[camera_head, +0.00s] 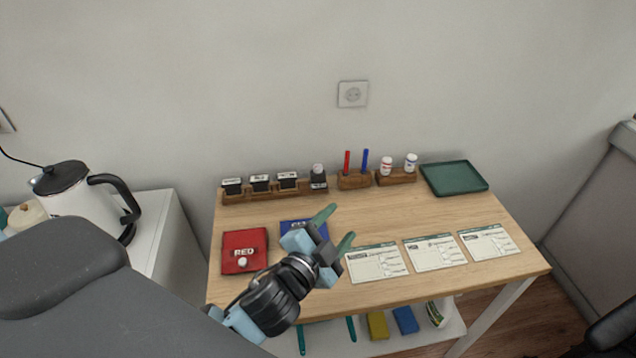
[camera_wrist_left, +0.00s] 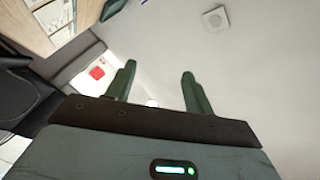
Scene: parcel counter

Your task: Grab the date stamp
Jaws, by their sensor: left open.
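Several dark stamps stand in a row at the back of the counter. Three with white labelled tops sit in a wooden rack (camera_head: 262,192). A separate one with a rounded grey top (camera_head: 318,171) and a labelled dark body stands just right of them and looks like the date stamp, though its label is too small to read. My left gripper (camera_head: 337,228) is open and empty above the middle of the counter, in front of the stamps and apart from them. In the left wrist view its two green fingers (camera_wrist_left: 158,68) are spread with no stamp between them. My right gripper is not in view.
A red pad (camera_head: 234,241) and a partly hidden blue pad (camera_head: 292,227) lie near my left gripper. Three forms (camera_head: 433,252) lie to the right. A pen holder (camera_head: 355,181), two bottles (camera_head: 398,165) and a green tray (camera_head: 453,178) stand at the back.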

